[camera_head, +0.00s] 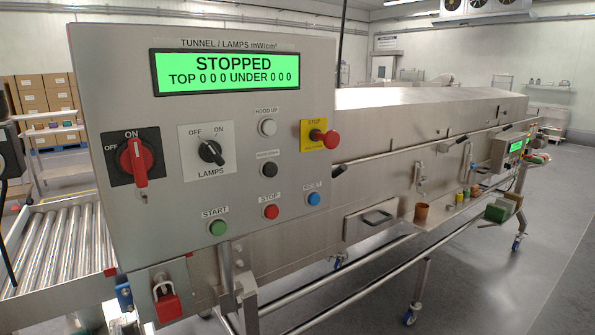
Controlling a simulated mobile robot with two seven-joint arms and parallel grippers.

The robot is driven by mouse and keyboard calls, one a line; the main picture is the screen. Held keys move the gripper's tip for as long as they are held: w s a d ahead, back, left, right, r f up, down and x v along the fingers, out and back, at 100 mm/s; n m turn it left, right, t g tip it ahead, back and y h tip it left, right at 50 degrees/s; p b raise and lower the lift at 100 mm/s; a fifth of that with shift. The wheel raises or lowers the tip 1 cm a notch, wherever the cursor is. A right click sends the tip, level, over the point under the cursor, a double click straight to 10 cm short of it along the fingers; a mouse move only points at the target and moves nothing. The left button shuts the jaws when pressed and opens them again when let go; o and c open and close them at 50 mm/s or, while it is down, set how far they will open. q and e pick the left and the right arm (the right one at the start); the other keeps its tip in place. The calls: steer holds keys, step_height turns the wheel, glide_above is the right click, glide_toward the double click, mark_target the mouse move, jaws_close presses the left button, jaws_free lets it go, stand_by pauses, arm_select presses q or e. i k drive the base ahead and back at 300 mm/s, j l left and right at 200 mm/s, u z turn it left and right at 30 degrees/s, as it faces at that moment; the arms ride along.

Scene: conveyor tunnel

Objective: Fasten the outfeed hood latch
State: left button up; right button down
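The tunnel's long steel hood (430,104) runs from behind the control panel to the far right and looks lowered. Two small upright metal fittings that look like latches sit on its side, a nearer one (421,180) and a farther one (467,160). They are too small to tell whether either is fastened, and I cannot tell which is the outfeed hood latch. The control panel (250,165) fills the left and hides the near part of the tunnel. Its display (226,73) reads STOPPED, with lamp values at zero. Neither gripper can be made out.
The panel has a red main switch (134,162), a lamps switch (211,152) and a red stop button (328,138). A red padlock (167,302) hangs below. A roller conveyor (55,240) lies left. Small pots stand on a side shelf (450,210). Right floor (540,240) is clear.

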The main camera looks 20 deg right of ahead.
mark_target(341, 169)
steer(key=i+l+u, duration=0.2)
steer(key=l, duration=0.15)
steer(key=l+u, duration=0.15)
steer(key=l, duration=0.15)
steer(key=i+l+u, duration=0.2)
steer(key=l, duration=0.15)
steer(key=i+l, duration=0.1)
steer(key=l, duration=0.55)
steer(key=i+l+u, duration=0.1)
steer(key=l, duration=1.2)
steer(key=i, duration=0.05)
